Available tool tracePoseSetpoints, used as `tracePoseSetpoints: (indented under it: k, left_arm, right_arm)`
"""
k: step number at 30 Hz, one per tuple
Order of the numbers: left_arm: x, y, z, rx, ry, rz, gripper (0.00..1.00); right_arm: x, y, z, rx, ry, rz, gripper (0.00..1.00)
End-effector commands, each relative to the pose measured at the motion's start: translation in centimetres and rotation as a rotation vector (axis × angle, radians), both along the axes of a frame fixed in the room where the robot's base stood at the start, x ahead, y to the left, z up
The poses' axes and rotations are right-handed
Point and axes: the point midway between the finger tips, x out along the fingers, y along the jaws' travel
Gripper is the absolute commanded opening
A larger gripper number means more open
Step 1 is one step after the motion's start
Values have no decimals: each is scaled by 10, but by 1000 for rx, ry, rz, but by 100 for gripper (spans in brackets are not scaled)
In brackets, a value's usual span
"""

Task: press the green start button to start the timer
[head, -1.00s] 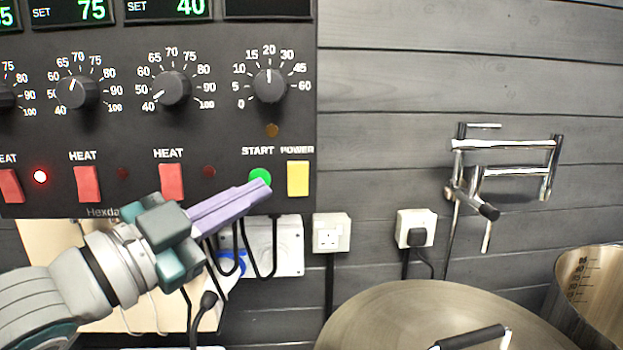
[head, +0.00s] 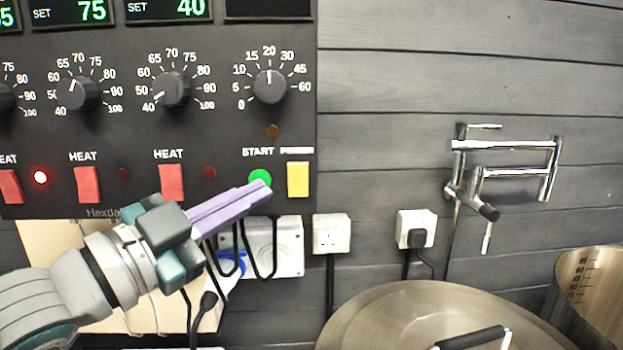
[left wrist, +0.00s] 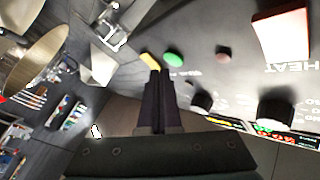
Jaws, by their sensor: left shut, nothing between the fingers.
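The green start button (head: 260,177) sits on the black control panel under the START label, partly covered from below by my fingertips in the head view. It also shows in the left wrist view (left wrist: 174,58), just beyond the fingertips. My left gripper (head: 262,190) is shut with nothing between its purple fingers; its tips are at the lower edge of the button in the picture. In the left wrist view the fingers (left wrist: 158,78) point toward the panel, and I cannot tell whether they touch the button. The timer dial (head: 270,86) points near 20, and its display (head: 268,8) is dark. My right gripper is not in view.
The yellow power switch (head: 298,179) is close to the right of the button. A red heat switch (head: 171,182) is to the left. Sockets (head: 331,233) and cables lie below. A lidded pot (head: 380,310) stands at the lower right.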

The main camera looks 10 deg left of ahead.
Motion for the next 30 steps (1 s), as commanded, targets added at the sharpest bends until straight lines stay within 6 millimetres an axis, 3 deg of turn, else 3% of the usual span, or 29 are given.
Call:
tracePoseSetpoints:
  k: [30]
  left_arm:
    - [8,3,0,0,1,1,0]
  right_arm:
    - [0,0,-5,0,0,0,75]
